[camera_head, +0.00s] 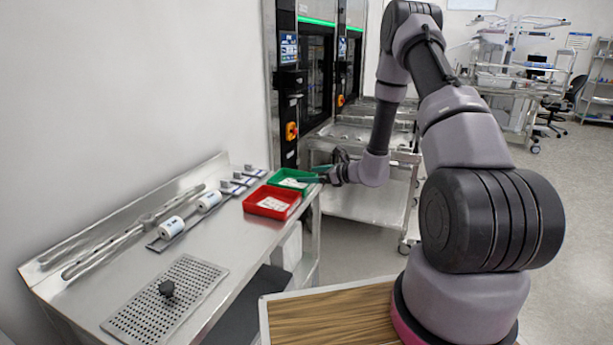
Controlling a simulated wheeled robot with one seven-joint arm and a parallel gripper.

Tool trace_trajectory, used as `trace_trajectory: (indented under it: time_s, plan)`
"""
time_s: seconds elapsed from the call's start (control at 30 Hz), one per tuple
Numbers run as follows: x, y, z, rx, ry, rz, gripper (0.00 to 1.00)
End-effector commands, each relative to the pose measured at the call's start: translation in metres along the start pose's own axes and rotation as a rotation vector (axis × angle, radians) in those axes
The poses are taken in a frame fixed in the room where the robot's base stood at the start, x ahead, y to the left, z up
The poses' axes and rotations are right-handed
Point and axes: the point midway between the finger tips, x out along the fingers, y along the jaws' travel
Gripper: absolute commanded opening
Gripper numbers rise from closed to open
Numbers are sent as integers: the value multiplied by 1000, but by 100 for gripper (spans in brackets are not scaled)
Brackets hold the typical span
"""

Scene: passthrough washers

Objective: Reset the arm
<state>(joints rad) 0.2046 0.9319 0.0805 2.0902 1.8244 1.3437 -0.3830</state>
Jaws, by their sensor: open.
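My arm rises from its base at the lower right, bends at the top of the view and comes down to the far end of the metal counter. My gripper (318,174) is small in the view and points left, at the right edge of the green tray (291,180). It is open. I cannot tell whether its fingers touch the tray. No held object shows.
A red tray (271,202) sits on the counter (225,237) in front of the green one. White cylinders (171,228), a perforated plate (165,305) with a black knob, and metal rods lie nearer. Washers (317,65) and a steel cart (372,200) stand behind. Open floor lies right.

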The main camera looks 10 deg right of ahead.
Motion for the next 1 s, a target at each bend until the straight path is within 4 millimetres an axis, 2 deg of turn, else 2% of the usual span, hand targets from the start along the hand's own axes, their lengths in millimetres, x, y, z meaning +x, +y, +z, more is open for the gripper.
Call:
trace_trajectory:
  time_s: [0.1,0.3,0.47,0.57,0.67,0.77,0.8,0.9,1.0]
  plan:
    - [-27,-1,0,2,1,-3,100]
    - [-63,-1,0,1,1,-3,100]
    - [-79,0,1,-1,0,0,100]
    - [-84,4,13,-27,-6,23,100]
    - [-88,18,43,-103,-15,90,100]
    - [-98,42,87,-230,-19,195,100]
    - [-105,54,105,-289,-18,241,100]
    - [-124,85,142,-444,-2,352,100]
    - [-147,114,171,-604,27,448,100]
